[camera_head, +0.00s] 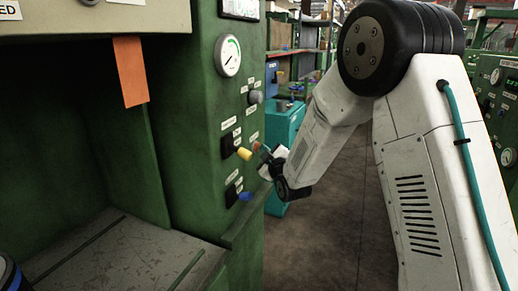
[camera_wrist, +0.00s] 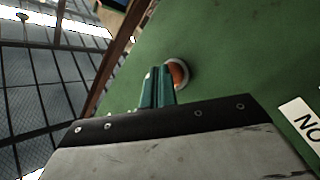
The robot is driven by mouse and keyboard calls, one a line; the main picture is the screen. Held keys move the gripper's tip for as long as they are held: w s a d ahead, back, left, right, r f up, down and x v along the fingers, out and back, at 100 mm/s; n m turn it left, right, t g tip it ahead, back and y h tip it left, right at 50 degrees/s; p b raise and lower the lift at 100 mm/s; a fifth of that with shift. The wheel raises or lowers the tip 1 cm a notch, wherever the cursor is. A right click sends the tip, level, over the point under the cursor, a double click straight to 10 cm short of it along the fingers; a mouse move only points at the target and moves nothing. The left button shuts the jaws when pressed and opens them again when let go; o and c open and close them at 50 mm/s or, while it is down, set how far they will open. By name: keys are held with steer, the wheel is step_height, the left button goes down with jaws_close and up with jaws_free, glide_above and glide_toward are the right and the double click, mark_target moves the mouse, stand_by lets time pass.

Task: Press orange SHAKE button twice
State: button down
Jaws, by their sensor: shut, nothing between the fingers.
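A round orange button (camera_wrist: 180,74) with a pale rim sits on the green panel, just beyond my fingertips in the wrist view. The fingers partly cover its left side. In the head view a small orange-red spot (camera_head: 256,145) shows at the panel edge beside my gripper (camera_head: 264,153); this looks like the same button. My gripper (camera_wrist: 159,72) is shut and empty, its teal fingers together and pointing at the panel by the button. I cannot tell whether the tips touch it.
The green machine panel (camera_head: 205,120) carries a gauge (camera_head: 228,56), a grey knob (camera_head: 256,97), a yellow-tipped switch (camera_head: 243,153) and a blue-tipped switch (camera_head: 245,196). An orange tag (camera_head: 130,72) hangs at left. A teal cabinet (camera_head: 283,125) stands behind my gripper. The aisle floor (camera_head: 330,225) is clear.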

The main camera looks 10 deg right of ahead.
steer(key=shift+s+d, duration=0.45)
steer(key=shift+d, duration=0.15)
steer(key=shift+s+d, duration=0.75)
steer(key=shift+d, duration=0.25)
steer(key=shift+s+d, duration=0.7)
steer(key=shift+d, duration=0.3)
